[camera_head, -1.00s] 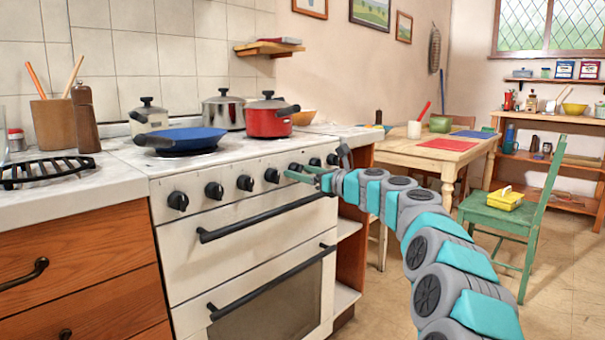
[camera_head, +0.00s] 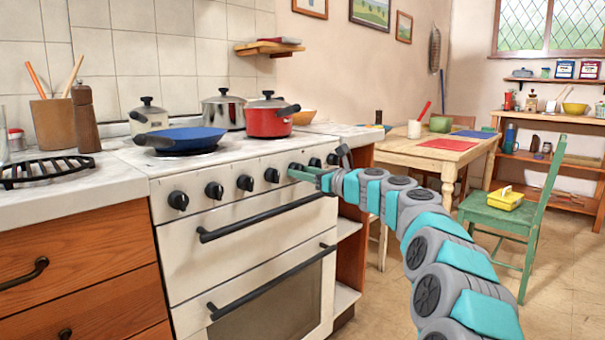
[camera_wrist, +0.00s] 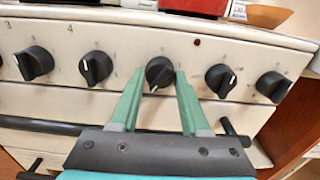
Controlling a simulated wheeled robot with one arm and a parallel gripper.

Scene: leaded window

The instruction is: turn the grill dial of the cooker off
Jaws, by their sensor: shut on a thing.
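The cooker (camera_head: 230,220) has a cream front panel with a row of black dials. My gripper (camera_head: 293,173) is at this panel, towards its right end. In the wrist view my gripper (camera_wrist: 157,80) has its two green fingers shut on a black dial (camera_wrist: 160,72), one on each side. The white mark on this dial points down and slightly left. No label naming it as the grill dial can be read. The dials to its left (camera_wrist: 96,67) and right (camera_wrist: 221,80) are untouched.
A black oven handle (camera_wrist: 40,125) runs below the dials, close under my fingers. A red pot (camera_head: 268,122) and a blue pan (camera_head: 182,138) stand on the hob above. A small red light (camera_wrist: 197,41) sits on the panel. Floor is free before the green chair (camera_head: 510,220).

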